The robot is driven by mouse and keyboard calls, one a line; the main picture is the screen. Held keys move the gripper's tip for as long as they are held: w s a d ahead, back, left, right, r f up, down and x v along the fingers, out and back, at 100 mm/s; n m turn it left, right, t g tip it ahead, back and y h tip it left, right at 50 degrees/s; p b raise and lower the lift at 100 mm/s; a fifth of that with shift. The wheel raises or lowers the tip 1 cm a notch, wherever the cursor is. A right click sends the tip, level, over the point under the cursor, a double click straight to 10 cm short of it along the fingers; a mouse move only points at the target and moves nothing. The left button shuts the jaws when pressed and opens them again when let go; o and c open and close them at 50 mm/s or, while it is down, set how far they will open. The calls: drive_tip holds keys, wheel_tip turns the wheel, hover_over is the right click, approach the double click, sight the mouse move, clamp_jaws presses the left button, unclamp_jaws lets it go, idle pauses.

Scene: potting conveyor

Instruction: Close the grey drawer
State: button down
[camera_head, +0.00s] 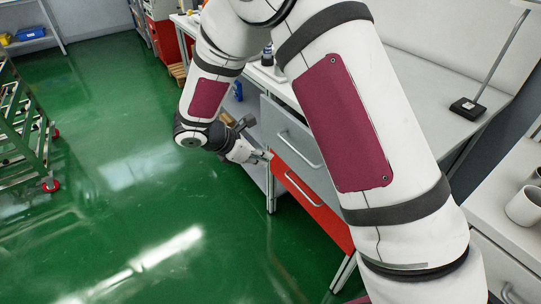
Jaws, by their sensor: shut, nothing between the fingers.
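The grey drawer (284,122) has a bar handle and sits under the white worktop, above a red drawer (318,211) with a similar handle. My arm hides its right part, and I cannot tell how far it stands out. My gripper (266,156) is shut and empty. Its tips are at the left end of the drawer fronts, near the border of grey and red. I cannot tell whether they touch.
The white worktop (425,85) carries a lamp with a dark base (467,108). White cups (525,205) stand on a counter at right. The green floor between rack and drawers is clear.

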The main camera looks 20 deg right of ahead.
drive_tip(key=b, duration=0.2)
approach(298, 161)
drive_tip(key=shift+x, duration=2.5)
drive_tip(key=shift+s+a+f, duration=0.1)
drive_tip(key=shift+s+f, duration=0.05)
drive_tip(key=shift+s, duration=0.05)
drive_tip(key=shift+w+d, duration=0.25)
drive_tip(key=shift+d, duration=0.5)
drive_tip(key=shift+w+d, duration=0.3)
drive_tip(key=shift+d, duration=0.5)
drive_tip(key=shift+w+d, duration=0.25)
drive_tip(key=shift+d, duration=0.5)
drive_tip(key=a, duration=0.2)
drive_tip(key=s+a, duration=0.1)
drive_tip(key=a, duration=0.1)
drive_tip(key=shift+s, duration=0.1)
drive_tip(key=p+v, duration=0.1)
drive_tip(key=v, duration=0.9)
